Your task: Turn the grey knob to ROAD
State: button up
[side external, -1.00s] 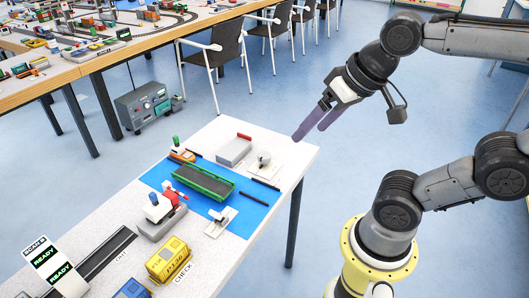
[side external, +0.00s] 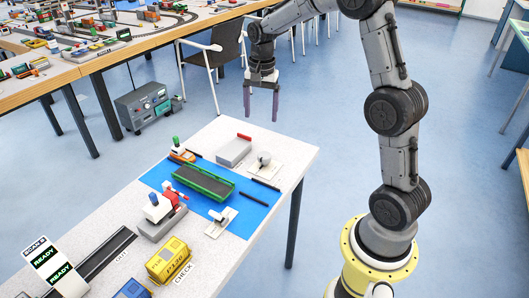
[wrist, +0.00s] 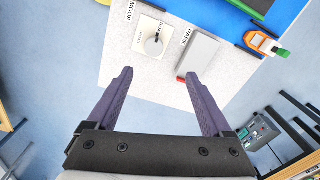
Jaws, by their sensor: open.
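A round grey knob (side external: 263,159) sits on a pale plate at the far right corner of the white table. My gripper (side external: 261,116) is open and empty, fingers pointing down, above and apart from the far knob. In the wrist view its fingertips (wrist: 159,73) are spread below the knob in the picture.
A grey block with a red end (side external: 234,150) stands left of the far knob. A green-sided bridge (side external: 204,183) lies on the blue mat (side external: 246,220), with an orange boat (side external: 182,155) at its far side. A red-and-white model (side external: 162,212) and yellow box (side external: 169,260) stand nearer.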

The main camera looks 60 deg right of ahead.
aim_at(265, 154)
jog(key=f, duration=1)
jog(key=d+f, duration=0.1)
jog(key=f, duration=0.4)
jog(key=shift+s+f, duration=0.3)
grip_shut()
